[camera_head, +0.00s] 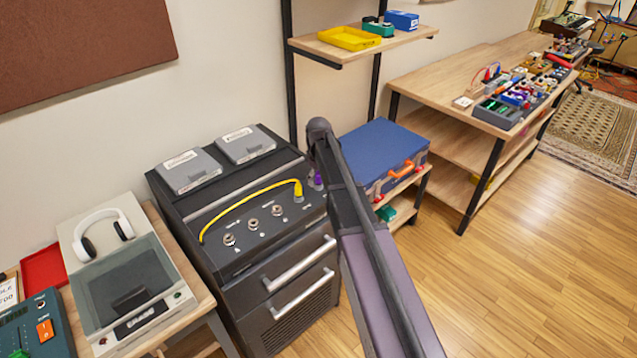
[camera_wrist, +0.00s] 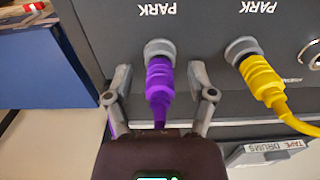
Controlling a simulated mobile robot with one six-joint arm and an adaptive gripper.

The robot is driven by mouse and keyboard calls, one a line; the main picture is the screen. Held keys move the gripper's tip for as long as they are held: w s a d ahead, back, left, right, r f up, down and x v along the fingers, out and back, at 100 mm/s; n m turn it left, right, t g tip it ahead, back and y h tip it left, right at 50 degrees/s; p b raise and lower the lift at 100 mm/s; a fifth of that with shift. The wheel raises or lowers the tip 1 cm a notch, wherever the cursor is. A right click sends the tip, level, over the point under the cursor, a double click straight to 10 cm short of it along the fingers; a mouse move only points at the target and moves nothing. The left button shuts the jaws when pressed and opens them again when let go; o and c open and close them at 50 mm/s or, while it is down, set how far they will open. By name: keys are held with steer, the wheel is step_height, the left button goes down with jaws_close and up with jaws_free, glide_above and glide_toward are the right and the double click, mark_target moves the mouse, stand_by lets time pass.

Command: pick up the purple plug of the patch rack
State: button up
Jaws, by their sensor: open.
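The purple plug (camera_wrist: 159,82) sits in a grey socket marked PARK on the dark patch rack (camera_wrist: 220,100). Its tail runs down toward my gripper's body, which hides the rest. My gripper (camera_wrist: 160,70) is open, with one finger on each side of the purple plug. Narrow gaps show between the fingers and the plug. In the head view, a bit of the purple plug (camera_head: 318,181) shows at the right of the rack top (camera_head: 262,245), beside my arm, which hides much around it.
A yellow plug (camera_wrist: 262,80) with its cable stands in the neighbouring PARK socket, close to one finger. A blue case (camera_head: 378,150) stands right of the rack. Grey boxes (camera_head: 188,171) lie along the rack's back. Open wooden floor (camera_head: 510,260) lies to the right.

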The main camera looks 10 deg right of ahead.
stand_by(0.5)
jaws_close()
steer(key=shift+r, duration=0.15)
step_height(320, 180, up, 4)
steer(key=p, duration=0.4)
steer(key=shift+f, duration=0.25)
steer(key=s+r+p, duration=0.1)
steer(key=s, duration=1.5)
steer(key=shift+r, duration=0.1)
